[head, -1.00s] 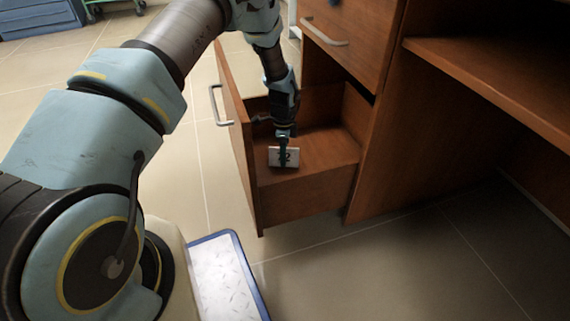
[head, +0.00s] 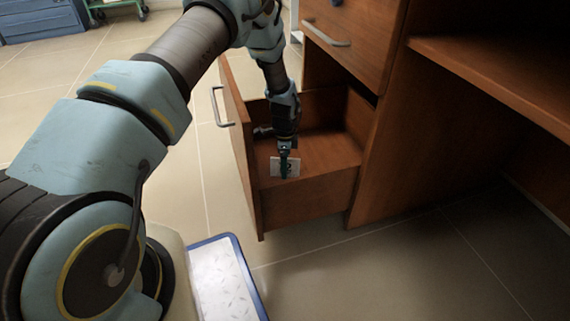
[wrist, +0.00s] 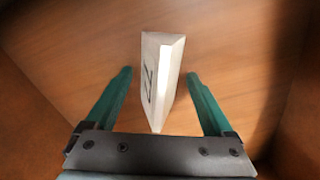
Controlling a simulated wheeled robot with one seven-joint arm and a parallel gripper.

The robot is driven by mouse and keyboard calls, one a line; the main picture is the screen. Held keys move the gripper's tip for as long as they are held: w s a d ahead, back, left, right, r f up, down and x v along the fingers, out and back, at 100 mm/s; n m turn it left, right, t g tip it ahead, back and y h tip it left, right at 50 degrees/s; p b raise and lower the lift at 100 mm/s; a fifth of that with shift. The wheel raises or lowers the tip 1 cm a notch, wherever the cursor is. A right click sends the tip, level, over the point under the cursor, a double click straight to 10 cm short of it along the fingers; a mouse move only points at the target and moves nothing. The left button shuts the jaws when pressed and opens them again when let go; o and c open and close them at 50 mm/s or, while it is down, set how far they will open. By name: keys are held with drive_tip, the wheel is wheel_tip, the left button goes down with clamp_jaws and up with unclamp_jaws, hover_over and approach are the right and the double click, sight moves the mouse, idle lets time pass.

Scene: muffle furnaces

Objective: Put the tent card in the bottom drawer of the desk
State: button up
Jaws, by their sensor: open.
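The white tent card (head: 277,167) is inside the open bottom drawer (head: 308,193) of the desk, near the drawer's front-left part. In the wrist view the tent card (wrist: 160,75) shows a dark mark on one face and stands between the two green fingers, with a visible gap on each side. My gripper (head: 285,170) points down into the drawer and is open; its fingers (wrist: 160,90) do not touch the card. In the head view a finger hides part of the card. The wrist view is too close to tell whether the card rests fully on the drawer floor.
The drawer front with its metal handle (head: 219,107) stands out to the left. A closed upper drawer (head: 345,45) is above, with a shelf (head: 490,75) to its right. A blue-rimmed white tray (head: 222,275) is near my base. The tiled floor is clear in front.

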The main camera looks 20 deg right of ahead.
wheel_tip(320, 180, up, 12)
drive_tip(key=p, duration=0.4)
drive_tip(key=shift+r+p, duration=0.1)
drive_tip(key=shift+p, duration=0.2)
drive_tip(key=shift+r, duration=0.1)
